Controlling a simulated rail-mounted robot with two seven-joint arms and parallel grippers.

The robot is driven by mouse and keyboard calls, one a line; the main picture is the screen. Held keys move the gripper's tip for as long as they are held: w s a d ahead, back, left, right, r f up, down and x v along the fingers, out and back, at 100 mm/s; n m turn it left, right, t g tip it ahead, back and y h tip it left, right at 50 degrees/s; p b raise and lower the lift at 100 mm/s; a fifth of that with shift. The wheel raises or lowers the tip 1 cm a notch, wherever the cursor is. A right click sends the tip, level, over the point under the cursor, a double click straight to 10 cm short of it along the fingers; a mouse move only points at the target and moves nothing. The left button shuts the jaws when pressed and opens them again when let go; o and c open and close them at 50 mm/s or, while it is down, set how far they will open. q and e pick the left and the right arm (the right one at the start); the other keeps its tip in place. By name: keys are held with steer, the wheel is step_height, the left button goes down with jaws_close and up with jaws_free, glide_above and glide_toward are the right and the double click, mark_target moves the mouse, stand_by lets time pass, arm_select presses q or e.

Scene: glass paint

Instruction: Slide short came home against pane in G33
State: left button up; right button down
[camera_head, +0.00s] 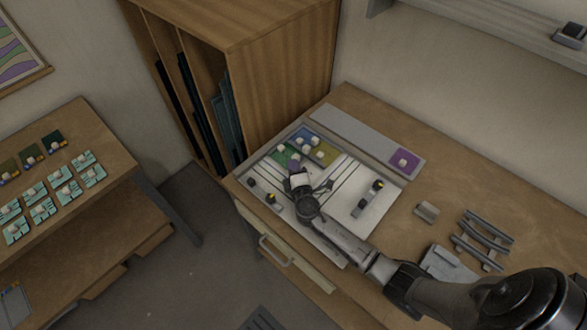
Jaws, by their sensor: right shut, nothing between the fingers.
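A white work board (385,202) lies on the wooden bench, with several coloured glass panes at its far left end. A green pane (284,157) and a blue pane (305,138) show there, with small white knobs on the panes. Thin dark strips run across the board beside the panes; I cannot tell which one is the short came. G33 cannot be made out. My right gripper (300,181) is shut and empty over the board, close to the panes, and hides part of them. Whether it touches anything is unclear. My left gripper is not in view.
A grey strip with a purple pane (403,160) lies behind the board. Small dark blocks stand on the board's right part. A small grey block (427,211) and a rack of dark bars (484,239) stand to the right. A wooden cabinet (280,85) rises behind left.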

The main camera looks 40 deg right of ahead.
steer(key=shift+d+f, duration=0.25)
steer(key=shift+w+d, duration=0.15)
steer(key=shift+d, duration=0.1)
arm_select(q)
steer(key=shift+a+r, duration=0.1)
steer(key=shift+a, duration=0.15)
arm_select(e)
steer(key=shift+w+d+f+b, duration=0.15)
steer(key=shift+d+b, duration=0.1)
steer(key=shift+d, duration=0.15)
steer(key=shift+w+d+f+b, duration=0.1)
steer(key=shift+d+b, duration=0.1)
steer(key=shift+d, duration=0.15)
steer(key=shift+d+r, duration=0.15)
steer(key=shift+d, duration=0.05)
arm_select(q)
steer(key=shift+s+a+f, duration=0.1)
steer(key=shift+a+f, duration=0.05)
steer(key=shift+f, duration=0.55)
arm_select(e)
steer(key=shift+a, duration=0.1)
